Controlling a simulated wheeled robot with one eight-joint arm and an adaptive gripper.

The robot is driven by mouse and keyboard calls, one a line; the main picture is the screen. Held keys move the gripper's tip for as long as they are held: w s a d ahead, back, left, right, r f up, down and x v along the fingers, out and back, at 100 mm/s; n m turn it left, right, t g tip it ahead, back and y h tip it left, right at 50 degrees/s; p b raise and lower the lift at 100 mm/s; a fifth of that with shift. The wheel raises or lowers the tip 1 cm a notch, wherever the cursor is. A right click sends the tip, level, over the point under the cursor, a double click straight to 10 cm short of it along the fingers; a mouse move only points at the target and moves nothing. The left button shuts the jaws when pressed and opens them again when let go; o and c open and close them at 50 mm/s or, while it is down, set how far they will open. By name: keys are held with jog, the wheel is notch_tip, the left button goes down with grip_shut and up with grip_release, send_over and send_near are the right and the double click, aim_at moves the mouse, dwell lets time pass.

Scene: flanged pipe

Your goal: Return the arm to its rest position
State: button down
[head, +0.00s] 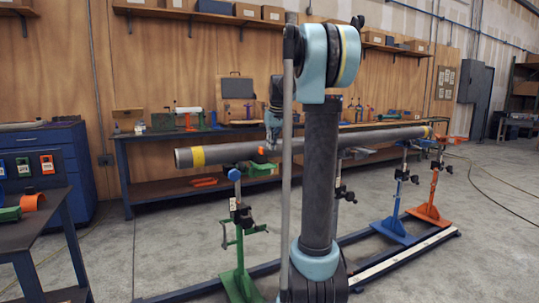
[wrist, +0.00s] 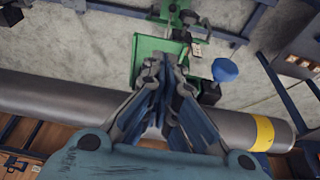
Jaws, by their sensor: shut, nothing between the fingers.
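My gripper (wrist: 166,62) fills the middle of the wrist view, fingers together and empty. Behind the fingers runs the grey pipe (wrist: 50,97), with a yellow band (wrist: 263,134) near its end at the right. I see no contact, but the gap to the pipe is hard to judge. In the head view the long pipe (head: 380,136) lies across the stands, its open end to the left with a yellow band (head: 197,156). My teal and black arm stands upright in front and hides the pipe's middle.
A green stand (head: 239,262), a blue stand (head: 393,226) and an orange stand (head: 430,210) stand along a floor rail. A dark cart (head: 35,225) is at the left. A workbench (head: 125,170) lines the wooden wall. Floor is open at the right.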

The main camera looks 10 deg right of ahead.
jog(key=s+f+m, duration=0.1)
jog(key=s+f, duration=0.3)
jog(key=s, duration=0.7)
jog(key=s+f, duration=0.4)
jog(key=s, duration=0.7)
jog(key=s+f+m+g+h, duration=0.1)
jog(key=s+f+m, duration=0.1)
jog(key=s+f, duration=1.6)
jog(key=s, duration=0.3)
jog(key=shift+f, duration=0.35)
jog(key=shift+w+f, duration=0.2)
jog(key=shift+w, duration=0.2)
